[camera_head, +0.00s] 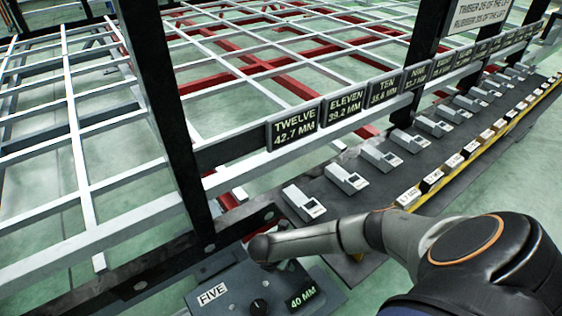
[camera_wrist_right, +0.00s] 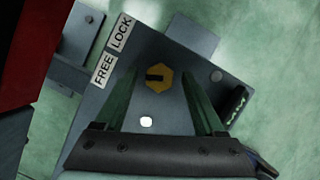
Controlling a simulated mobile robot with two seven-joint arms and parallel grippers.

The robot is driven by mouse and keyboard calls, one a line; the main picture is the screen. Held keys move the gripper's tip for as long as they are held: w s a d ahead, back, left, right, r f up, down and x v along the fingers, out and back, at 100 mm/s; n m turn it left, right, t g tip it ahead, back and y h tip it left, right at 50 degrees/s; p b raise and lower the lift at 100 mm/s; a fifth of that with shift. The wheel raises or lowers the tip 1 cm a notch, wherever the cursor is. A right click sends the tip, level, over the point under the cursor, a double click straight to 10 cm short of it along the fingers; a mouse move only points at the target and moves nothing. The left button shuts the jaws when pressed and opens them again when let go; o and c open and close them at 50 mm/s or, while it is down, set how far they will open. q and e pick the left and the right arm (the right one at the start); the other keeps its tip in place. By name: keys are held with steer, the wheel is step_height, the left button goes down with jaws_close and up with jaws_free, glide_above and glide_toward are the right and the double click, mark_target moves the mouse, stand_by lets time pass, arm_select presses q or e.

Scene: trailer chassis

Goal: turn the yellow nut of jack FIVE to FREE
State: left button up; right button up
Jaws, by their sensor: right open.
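The panel of jack FIVE (camera_head: 232,282) is at the bottom of the head view, with a FIVE label, a black knob (camera_head: 259,306) and a 40 MM display (camera_head: 302,297). In the right wrist view the yellow hexagonal nut (camera_wrist_right: 165,85) sits on the grey plate, with a short dark bar from its middle pointing left. The FREE label (camera_wrist_right: 104,68) is left of it and the LOCK label (camera_wrist_right: 122,33) is up and left. My right gripper (camera_wrist_right: 159,76) is open, one finger on each side of the nut in the picture; contact cannot be told. My left gripper is out of view.
A white and red lattice frame (camera_head: 95,150) with dark posts stands behind the jack. A row of grey units (camera_head: 346,179) and a yellow-edged rail (camera_head: 430,205) run to the upper right. A dark red part (camera_wrist_right: 15,60) is at the wrist view's left edge.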

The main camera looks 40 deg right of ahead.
jaws_close()
stand_by(0.7)
